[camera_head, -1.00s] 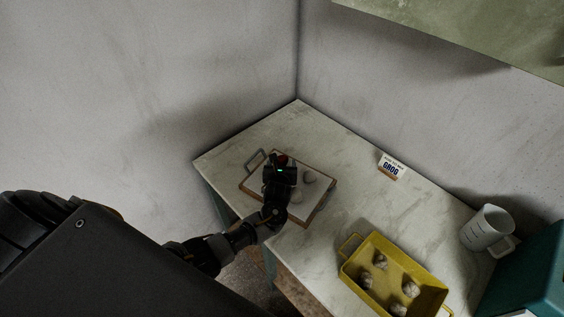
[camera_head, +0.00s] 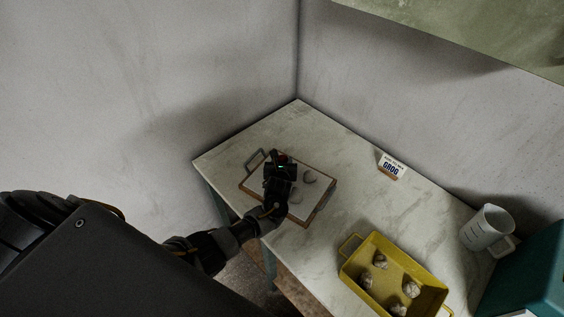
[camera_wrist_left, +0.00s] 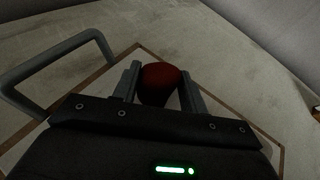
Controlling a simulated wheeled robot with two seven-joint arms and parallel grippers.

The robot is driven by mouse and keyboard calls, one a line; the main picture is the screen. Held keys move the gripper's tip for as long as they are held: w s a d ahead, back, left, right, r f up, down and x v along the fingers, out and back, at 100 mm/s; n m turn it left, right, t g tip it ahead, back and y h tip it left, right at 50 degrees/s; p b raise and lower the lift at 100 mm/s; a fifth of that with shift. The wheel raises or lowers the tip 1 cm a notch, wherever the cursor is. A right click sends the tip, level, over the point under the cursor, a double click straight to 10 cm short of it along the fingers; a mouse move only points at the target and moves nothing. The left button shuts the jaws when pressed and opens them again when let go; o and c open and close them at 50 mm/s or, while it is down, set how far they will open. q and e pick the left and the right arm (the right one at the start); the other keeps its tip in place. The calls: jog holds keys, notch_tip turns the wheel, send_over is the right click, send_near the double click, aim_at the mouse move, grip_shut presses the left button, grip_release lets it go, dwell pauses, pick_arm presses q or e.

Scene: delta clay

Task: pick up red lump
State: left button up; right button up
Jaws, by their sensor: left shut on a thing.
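The red lump (camera_wrist_left: 160,82) sits between the two fingers of my left gripper (camera_wrist_left: 162,88) in the left wrist view. The gripper is shut on it. In the head view my left gripper (camera_head: 280,162) is over the back left part of a white tray with a brown edge (camera_head: 318,206), and only a small dark red bit of the lump (camera_head: 280,156) shows past it. I cannot tell whether the lump touches the tray. My right gripper is not in view.
Greyish lumps (camera_head: 309,177) lie on the white tray, right of my gripper. A yellow tray (camera_head: 352,276) with several lumps stands at the front right. A GROG sign (camera_head: 391,166), a white jug (camera_head: 487,228) and a teal box (camera_head: 530,275) stand along the right. Walls close the back.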

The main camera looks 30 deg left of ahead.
pick_arm(q)
jog(key=shift+r, duration=0.15)
jog(key=shift+r, duration=0.65)
jog(key=s+d+r+p, duration=0.8)
jog(key=s+d+r, duration=0.1)
jog(key=r, duration=0.2)
jog(key=shift+s+d+r, duration=0.2)
jog(key=shift+s+d, duration=0.2)
jog(key=shift+s, duration=0.1)
